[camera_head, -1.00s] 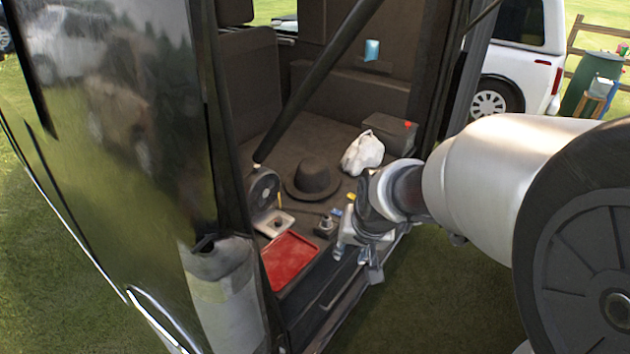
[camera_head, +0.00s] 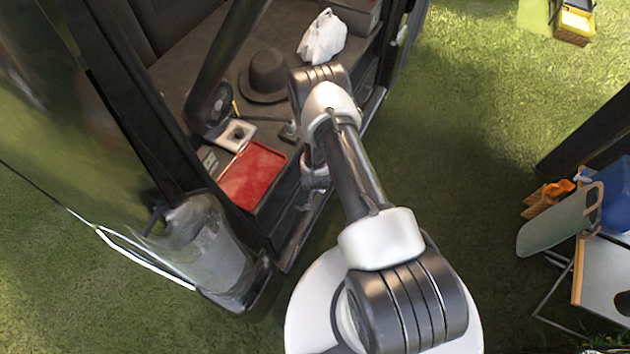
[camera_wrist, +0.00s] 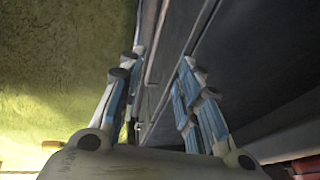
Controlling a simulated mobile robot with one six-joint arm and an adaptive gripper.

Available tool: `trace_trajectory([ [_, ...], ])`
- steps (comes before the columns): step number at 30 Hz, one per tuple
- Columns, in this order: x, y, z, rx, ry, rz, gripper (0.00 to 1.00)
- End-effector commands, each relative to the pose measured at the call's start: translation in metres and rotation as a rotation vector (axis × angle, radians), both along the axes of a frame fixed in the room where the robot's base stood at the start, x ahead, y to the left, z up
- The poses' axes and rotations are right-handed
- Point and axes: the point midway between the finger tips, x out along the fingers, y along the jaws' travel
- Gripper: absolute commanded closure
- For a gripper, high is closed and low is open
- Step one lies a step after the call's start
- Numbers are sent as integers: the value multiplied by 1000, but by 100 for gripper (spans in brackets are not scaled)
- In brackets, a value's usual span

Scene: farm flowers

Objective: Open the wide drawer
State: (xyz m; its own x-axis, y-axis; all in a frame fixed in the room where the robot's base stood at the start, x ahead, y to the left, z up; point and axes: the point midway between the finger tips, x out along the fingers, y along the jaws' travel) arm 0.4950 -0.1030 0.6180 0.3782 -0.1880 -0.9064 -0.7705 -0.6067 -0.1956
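The wide drawer (camera_head: 297,225) is a dark front under the cargo floor at the open side of the black vehicle. It looks shut, as far as its visible part shows. My gripper (camera_wrist: 158,66) is at this front, just right of the red tray in the head view, mostly hidden by my arm. In the wrist view its two fingers are spread apart, with dark panel edges (camera_wrist: 168,60) and a thin bar-like part between them. I cannot tell whether the fingers touch the drawer or its handle.
On the cargo floor are a red tray (camera_head: 253,176), a black hat (camera_head: 267,78), a white bag (camera_head: 322,38) and a fan (camera_head: 214,108). A table (camera_head: 603,275) with a blue container (camera_head: 616,195) stands at right. Grass between is clear.

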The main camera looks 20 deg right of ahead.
Motion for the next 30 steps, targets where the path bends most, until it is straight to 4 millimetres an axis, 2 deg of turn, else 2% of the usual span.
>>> trace_trajectory([
  [8,8,-7,-37,-2,-1,-7,68],
  [21,44,-25,-125,0,0,-8,68],
  [25,53,-29,-145,0,-1,-7,68],
  [30,60,-33,-159,-2,0,-5,68],
])
